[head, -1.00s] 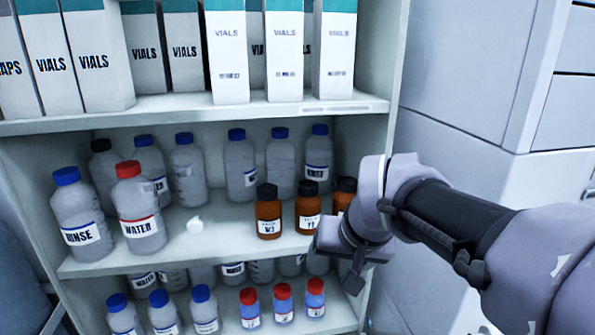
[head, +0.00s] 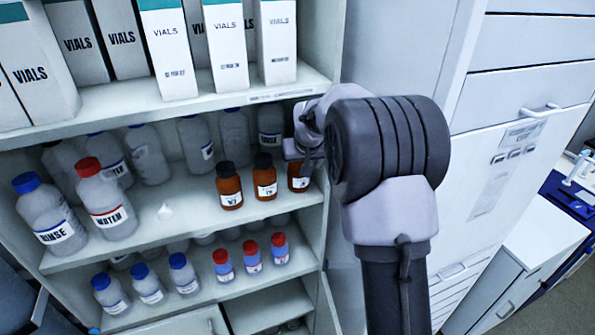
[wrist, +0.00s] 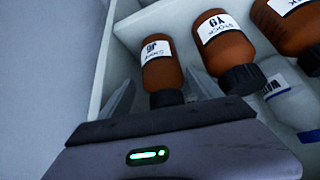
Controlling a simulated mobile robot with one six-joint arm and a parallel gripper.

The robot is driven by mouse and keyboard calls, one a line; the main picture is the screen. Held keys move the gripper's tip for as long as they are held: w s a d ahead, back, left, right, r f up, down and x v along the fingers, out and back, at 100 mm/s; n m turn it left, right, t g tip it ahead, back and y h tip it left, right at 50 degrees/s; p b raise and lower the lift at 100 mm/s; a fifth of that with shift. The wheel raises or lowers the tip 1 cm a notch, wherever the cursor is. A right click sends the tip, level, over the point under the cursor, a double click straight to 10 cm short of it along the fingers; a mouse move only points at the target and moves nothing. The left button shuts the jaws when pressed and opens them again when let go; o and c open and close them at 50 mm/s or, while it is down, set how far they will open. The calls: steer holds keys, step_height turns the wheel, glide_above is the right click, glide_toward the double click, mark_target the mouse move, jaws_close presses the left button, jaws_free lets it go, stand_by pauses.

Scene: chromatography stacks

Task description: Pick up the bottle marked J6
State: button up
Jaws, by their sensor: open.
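The bottle marked J6 (wrist: 160,72) is a small brown bottle with a dark cap and a white label, which reads roughly J6 in the wrist view. It appears upside down there, between the two fingers of my gripper (wrist: 160,84), which is open and not closed on it. In the head view the rightmost brown bottle (head: 298,184) is partly hidden behind my gripper (head: 300,152), at the right end of the middle shelf. The fingers are hard to make out there.
Brown bottles Y9 (head: 265,180) and W3 (head: 229,188) stand close on its left. Grey bottles stand behind. The shelf's right side wall (head: 325,215) is close on the right. The upper shelf (head: 200,108) with vial boxes is above.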

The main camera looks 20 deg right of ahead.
steer(key=x, duration=0.5)
steer(key=shift+a+f, duration=0.15)
steer(key=shift+f, duration=0.1)
steer(key=shift+s+r, duration=0.1)
steer(key=shift+c, duration=1.4)
steer(key=c, duration=1.1)
jaws_close()
steer(key=shift+r, duration=0.1)
